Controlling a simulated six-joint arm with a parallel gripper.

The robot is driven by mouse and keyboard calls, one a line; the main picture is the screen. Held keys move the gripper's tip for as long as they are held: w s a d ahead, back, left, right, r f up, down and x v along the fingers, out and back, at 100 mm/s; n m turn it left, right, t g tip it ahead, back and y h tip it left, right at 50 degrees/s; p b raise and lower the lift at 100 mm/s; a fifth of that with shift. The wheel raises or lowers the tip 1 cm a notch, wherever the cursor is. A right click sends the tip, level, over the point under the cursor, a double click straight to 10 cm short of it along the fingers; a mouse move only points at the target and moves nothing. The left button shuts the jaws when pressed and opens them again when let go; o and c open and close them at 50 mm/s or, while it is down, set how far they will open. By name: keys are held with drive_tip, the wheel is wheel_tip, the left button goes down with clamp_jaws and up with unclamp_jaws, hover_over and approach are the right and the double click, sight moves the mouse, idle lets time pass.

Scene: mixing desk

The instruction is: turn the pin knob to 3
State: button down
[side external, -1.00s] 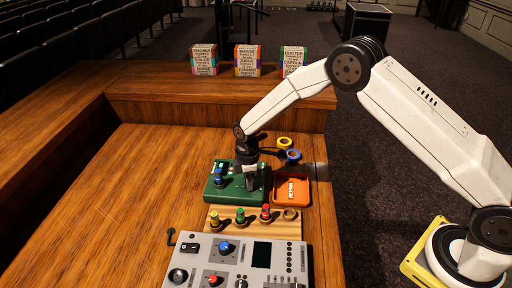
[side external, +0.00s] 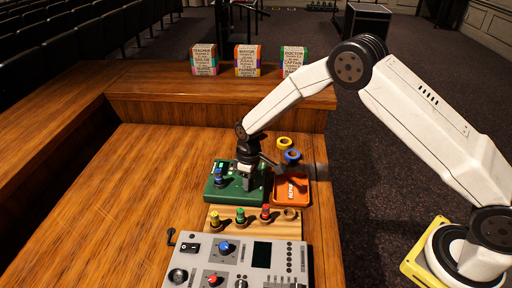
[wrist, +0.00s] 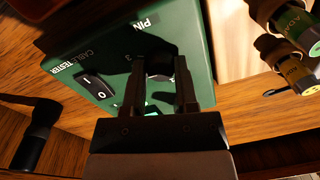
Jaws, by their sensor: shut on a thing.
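The green cable tester (side external: 212,192) lies on the wooden desk, and its PIN label and rocker switch show in the wrist view (wrist: 62,72). My gripper (side external: 249,184) points down onto the right part of the tester. In the wrist view, my gripper (wrist: 160,84) has its two fingers on either side of the dark pin knob (wrist: 159,65), just below the PIN label, and is shut on it. The knob is in shadow and mostly hidden by the fingers.
A blue-topped plug (side external: 219,177) stands on the tester's left part. An orange tray (side external: 304,203) sits close on the right, with blue (side external: 292,156) and yellow (side external: 284,142) rings behind. A wooden rack (side external: 228,228) with coloured plugs and a grey mixing panel (side external: 205,258) lie in front.

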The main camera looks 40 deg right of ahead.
drive_tip(key=m, duration=0.5)
idle(0.4)
drive_tip(key=shift+c, duration=1.9)
unclamp_jaws()
drive_tip(key=shift+r, duration=0.1)
drive_tip(key=shift+d+r, duration=0.2)
drive_tip(key=shift+r, duration=3.55)
drive_tip(key=shift+r, duration=0.1)
